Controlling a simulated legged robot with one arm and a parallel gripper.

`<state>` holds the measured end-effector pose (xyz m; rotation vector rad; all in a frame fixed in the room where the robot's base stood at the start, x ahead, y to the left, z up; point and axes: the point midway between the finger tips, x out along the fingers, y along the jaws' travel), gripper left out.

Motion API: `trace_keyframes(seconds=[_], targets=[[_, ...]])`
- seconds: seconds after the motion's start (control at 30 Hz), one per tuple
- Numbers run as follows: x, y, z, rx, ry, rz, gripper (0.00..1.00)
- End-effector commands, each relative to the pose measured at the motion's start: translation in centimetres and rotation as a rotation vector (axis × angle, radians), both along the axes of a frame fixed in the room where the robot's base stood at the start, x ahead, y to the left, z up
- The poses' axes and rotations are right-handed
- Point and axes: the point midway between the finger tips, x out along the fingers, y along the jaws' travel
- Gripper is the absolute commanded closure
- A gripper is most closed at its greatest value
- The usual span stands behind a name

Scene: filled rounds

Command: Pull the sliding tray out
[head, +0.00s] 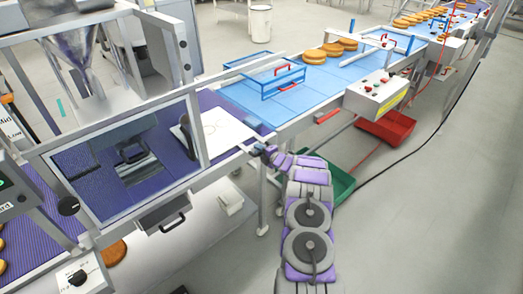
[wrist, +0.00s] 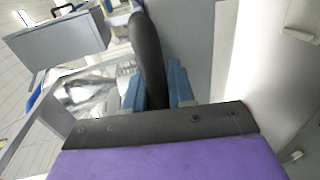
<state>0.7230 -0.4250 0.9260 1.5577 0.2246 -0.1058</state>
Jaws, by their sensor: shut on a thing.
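The sliding tray (head: 215,132) looks like a flat white plate at the right end of the framed machine, over the purple belt. My gripper (head: 262,149) is at its near right edge. A pale grey panel (wrist: 185,40) stands behind the fingers.
A blue belt (head: 285,95) with a blue guard frame (head: 262,82) runs up to the right, carrying round orange-brown pieces (head: 315,56). A green bin (head: 340,185) and a red bin (head: 388,126) stand below. The floor at right is clear except for a black cable.

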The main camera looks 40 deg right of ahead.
Motion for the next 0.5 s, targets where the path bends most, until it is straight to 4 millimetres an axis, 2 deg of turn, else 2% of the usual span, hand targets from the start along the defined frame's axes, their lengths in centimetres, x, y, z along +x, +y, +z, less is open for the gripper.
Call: trace_keyframes(seconds=[0.03,0.27,0.3,0.5], targets=[[-0.24,-0.09,-0.54,0.003,0.008,-0.003,1.00],[-0.35,-0.67,-0.82,0.010,0.008,0.000,1.00],[-0.37,-0.78,-0.88,0.012,0.007,-0.001,0.73],[-0.32,-0.82,-0.66,0.011,0.004,0.000,0.56]])
